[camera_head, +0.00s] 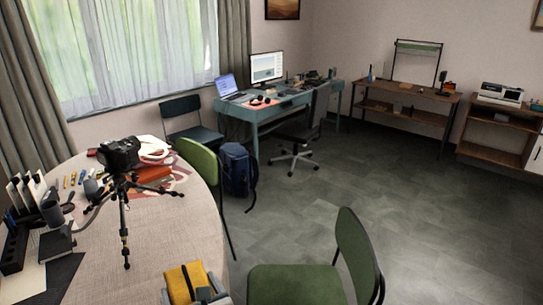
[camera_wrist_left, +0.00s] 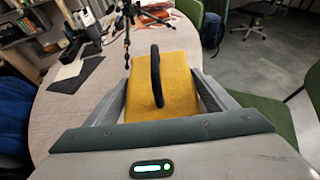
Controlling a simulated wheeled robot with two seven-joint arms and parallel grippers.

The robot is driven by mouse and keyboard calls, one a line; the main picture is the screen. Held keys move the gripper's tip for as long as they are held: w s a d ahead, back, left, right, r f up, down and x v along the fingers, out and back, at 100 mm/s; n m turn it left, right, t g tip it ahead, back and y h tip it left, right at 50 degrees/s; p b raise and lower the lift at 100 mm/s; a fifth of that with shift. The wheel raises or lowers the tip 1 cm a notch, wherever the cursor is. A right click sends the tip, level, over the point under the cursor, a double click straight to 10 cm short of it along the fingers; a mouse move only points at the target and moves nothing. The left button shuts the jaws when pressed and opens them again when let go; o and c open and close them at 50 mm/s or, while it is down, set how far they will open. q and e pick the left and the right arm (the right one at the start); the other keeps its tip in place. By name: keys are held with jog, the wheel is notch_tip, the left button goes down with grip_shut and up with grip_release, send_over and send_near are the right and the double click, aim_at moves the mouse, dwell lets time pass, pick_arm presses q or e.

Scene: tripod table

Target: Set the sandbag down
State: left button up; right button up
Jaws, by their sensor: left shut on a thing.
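The yellow sandbag (camera_head: 186,275) with a dark strap handle is at the bottom of the head view, at the near edge of the round table (camera_head: 165,235). My left gripper (camera_head: 197,295) is shut on it. In the left wrist view the sandbag (camera_wrist_left: 180,85) lies between the two grey fingers of my left gripper (camera_wrist_left: 160,92), and its black handle loop stands up in front of the camera. I cannot tell whether its underside touches the table. A black camera on a tripod (camera_head: 123,205) stands on the table beyond it. My right gripper is not in view.
Green chairs (camera_head: 298,284) stand right of the table. Bare tablecloth lies between tripod and sandbag.

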aim_at(177, 303)
pick_arm(q)
jog(key=s+r, duration=0.1)
jog(key=r, duration=0.1)
jog(key=s+a+r, duration=0.1)
jog(key=s, duration=0.1)
jog(key=s+r, duration=0.1)
jog(key=r, duration=0.1)
jog(key=shift+s+a+r, duration=0.2)
jog(key=shift+a+r, duration=0.05)
jog(key=shift+r, duration=0.1)
jog(key=shift+w, duration=0.2)
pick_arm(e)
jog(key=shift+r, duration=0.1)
